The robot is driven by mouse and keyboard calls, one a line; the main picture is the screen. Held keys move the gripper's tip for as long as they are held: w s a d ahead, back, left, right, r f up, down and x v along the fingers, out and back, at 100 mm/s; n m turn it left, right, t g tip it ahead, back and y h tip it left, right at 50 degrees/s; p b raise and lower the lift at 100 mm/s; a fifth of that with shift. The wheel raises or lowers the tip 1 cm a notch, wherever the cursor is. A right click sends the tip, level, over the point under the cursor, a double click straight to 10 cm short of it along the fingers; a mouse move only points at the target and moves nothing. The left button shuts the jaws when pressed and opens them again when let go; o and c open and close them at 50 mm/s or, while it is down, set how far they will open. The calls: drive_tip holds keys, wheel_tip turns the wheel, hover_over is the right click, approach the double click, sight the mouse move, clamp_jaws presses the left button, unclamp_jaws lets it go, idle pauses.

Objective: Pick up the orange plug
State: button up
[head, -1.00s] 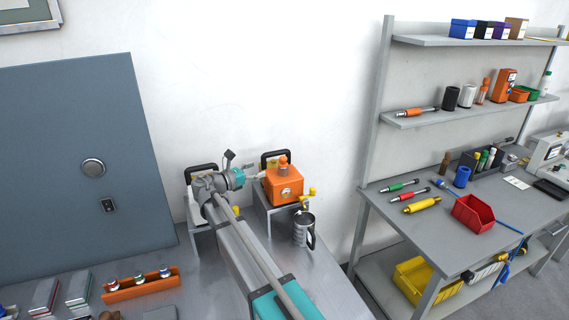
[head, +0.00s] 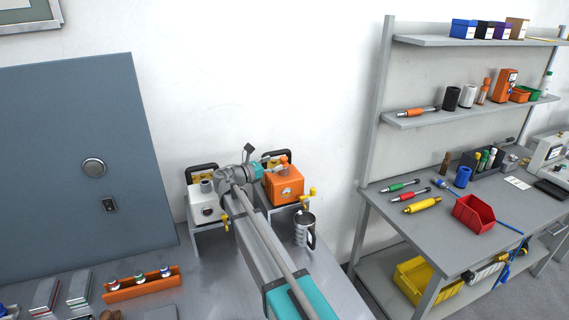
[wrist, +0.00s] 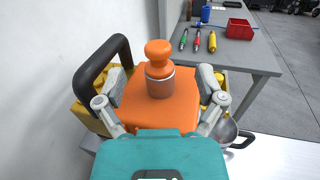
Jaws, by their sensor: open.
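In the head view the plug (head: 284,160) is partly hidden by my gripper (head: 270,164). In the wrist view my gripper (wrist: 160,76) is open, with one finger on each side of the plug and visible gaps between. The fingers do not appear to touch it.
A black handle (wrist: 100,72) rises close to the left finger. A white box (head: 207,205) stands left of the orange one. A metal mug (head: 304,230) and a yellow valve (head: 309,193) are to the right. The wall is close behind.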

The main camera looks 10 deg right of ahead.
sight(280, 160)
drive_tip(key=shift+x, duration=2.45)
drive_tip(key=shift+w+a, duration=0.1)
drive_tip(key=shift+w, duration=0.05)
drive_tip(key=shift+c, duration=0.2)
drive_tip(key=c, duration=1)
